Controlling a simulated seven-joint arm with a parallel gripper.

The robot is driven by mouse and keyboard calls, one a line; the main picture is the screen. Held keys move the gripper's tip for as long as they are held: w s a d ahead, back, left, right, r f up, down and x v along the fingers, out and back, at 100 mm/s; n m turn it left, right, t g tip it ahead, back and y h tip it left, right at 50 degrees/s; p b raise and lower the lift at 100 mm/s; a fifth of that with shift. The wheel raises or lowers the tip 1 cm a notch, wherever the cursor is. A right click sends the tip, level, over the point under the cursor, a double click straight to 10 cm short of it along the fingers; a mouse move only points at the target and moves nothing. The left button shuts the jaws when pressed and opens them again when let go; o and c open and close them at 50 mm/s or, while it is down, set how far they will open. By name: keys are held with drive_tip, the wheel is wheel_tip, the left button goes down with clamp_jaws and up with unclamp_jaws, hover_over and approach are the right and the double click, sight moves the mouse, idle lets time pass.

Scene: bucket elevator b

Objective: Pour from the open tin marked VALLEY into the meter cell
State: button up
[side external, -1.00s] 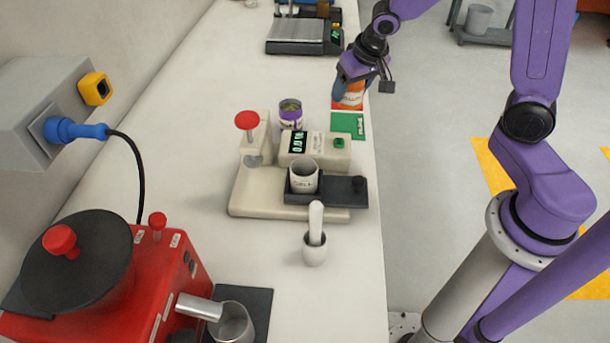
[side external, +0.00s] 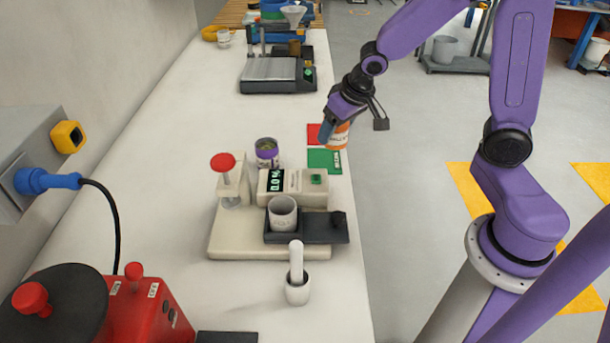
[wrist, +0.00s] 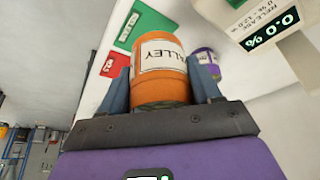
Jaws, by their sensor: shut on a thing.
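The orange tin (wrist: 162,88) has a white label reading VALLEY in the wrist view. My gripper (wrist: 163,85) is shut on it, one finger on each side. In the side view my gripper (side external: 335,133) holds the orange tin (side external: 338,138) above the bench, over the red and green cards. The tin's opening is not visible. The meter cell, a pale cup (side external: 283,215), stands upright in a dark tray on the beige meter (side external: 290,190), nearer the camera than the tin. The meter display reads 0.0 %.
A purple-banded tin (side external: 266,153) stands behind the meter. A red-topped press (side external: 223,165) rises at the meter's left. A mortar with a pestle (side external: 297,285) stands in front. A green card (side external: 324,161) and a red card (side external: 314,134) lie near the right edge.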

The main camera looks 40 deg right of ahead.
wheel_tip(320, 180, up, 4)
drive_tip(key=shift+w+f, duration=0.1)
drive_tip(key=shift+a+n, duration=0.2)
drive_tip(key=shift+n, duration=0.1)
drive_tip(key=w+a+n+g+y, duration=0.2)
drive_tip(key=w+a+n, duration=0.1)
drive_tip(key=a+n, duration=0.55)
drive_tip(key=w+a+n+g+y, duration=0.2)
drive_tip(key=a+n+g+y, duration=0.1)
drive_tip(key=a+n, duration=0.5)
drive_tip(key=shift+n, duration=0.45)
drive_tip(key=f, duration=0.1)
drive_tip(key=d+f, duration=0.1)
drive_tip(key=f, duration=0.3)
drive_tip(key=shift+d+f, duration=0.15)
drive_tip(key=shift+d, duration=0.15)
drive_tip(key=shift+s+t+h, duration=0.2)
drive_tip(key=shift+t+h, duration=0.1)
drive_tip(key=shift+t, duration=0.1)
drive_tip(key=shift+s+a+r+t+h, duration=0.3)
drive_tip(key=shift+s+t+h, duration=0.1)
drive_tip(key=shift+t+h, duration=0.1)
drive_tip(key=shift+r, duration=0.1)
